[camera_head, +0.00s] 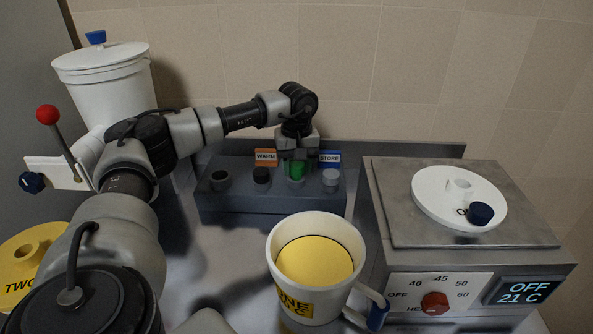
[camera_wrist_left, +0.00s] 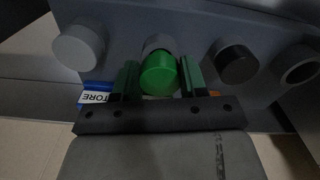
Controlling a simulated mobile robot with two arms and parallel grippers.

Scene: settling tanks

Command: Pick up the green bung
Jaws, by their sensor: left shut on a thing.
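The green bung (camera_head: 297,170) is at the dark grey rack (camera_head: 270,205) against the back wall, at the third position from the left. My left gripper (camera_head: 297,161) reaches down over it from above. In the left wrist view the green bung (camera_wrist_left: 158,76) sits between the two fingers of my left gripper (camera_wrist_left: 159,80), which is shut on it. A light grey round piece shows just behind the bung; I cannot tell whether the bung is clear of it. My right gripper is not in view.
The rack also has an open socket (camera_head: 221,180), a black bung (camera_head: 261,176) and a grey bung (camera_head: 330,178). Orange WARM (camera_head: 266,157) and blue STORE (camera_head: 330,156) labels stand behind. A white mug (camera_head: 303,305) with yellow contents is in front; a heater unit (camera_head: 455,300) stands right.

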